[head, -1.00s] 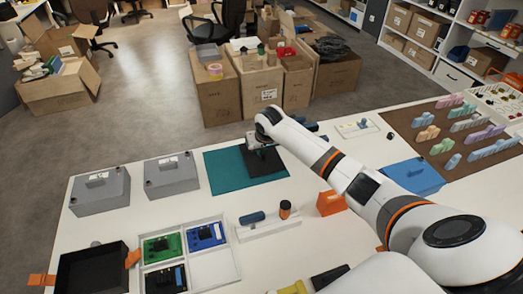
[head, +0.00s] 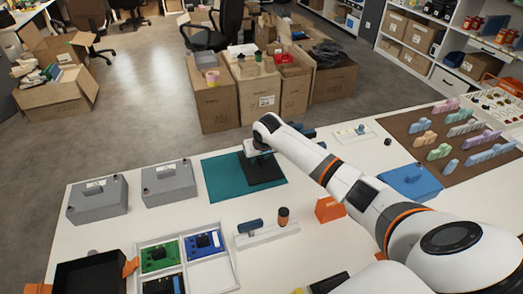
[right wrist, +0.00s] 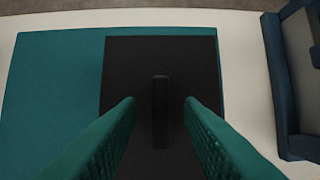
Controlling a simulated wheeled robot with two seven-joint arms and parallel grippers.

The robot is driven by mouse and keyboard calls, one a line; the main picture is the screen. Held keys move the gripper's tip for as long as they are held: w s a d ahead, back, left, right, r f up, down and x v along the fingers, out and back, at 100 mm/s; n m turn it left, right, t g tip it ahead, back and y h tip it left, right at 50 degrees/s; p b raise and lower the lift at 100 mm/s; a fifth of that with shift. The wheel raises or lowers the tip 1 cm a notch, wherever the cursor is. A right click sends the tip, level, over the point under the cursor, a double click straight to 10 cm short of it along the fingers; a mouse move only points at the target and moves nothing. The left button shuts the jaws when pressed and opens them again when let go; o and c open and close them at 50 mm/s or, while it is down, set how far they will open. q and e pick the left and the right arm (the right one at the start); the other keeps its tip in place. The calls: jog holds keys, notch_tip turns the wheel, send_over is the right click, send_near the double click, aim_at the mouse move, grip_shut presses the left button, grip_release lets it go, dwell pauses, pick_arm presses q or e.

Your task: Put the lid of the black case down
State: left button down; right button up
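The black lid (head: 264,172) lies flat on the teal mat (head: 221,180). In the right wrist view the lid (right wrist: 205,70) fills the middle, with a short raised bar handle (right wrist: 160,110) on it. My right gripper (head: 258,153) is over the lid. Its two green fingers, seen in the right wrist view (right wrist: 160,118), are open on either side of the handle, with gaps between. The open black case (head: 92,274), with orange latches, stands at the lower left, partly cut off by the frame. My left gripper is not in view.
Two grey boxes (head: 169,183) stand left of the mat. A white tray with circuit boards (head: 160,257) is beside the case. A white holder (head: 267,236), an orange block (head: 330,209) and a blue box (head: 411,182) are nearer my right arm. Cartons stand beyond the table.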

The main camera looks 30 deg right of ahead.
jog(key=v, duration=1.1)
jog(key=shift+r, duration=0.25)
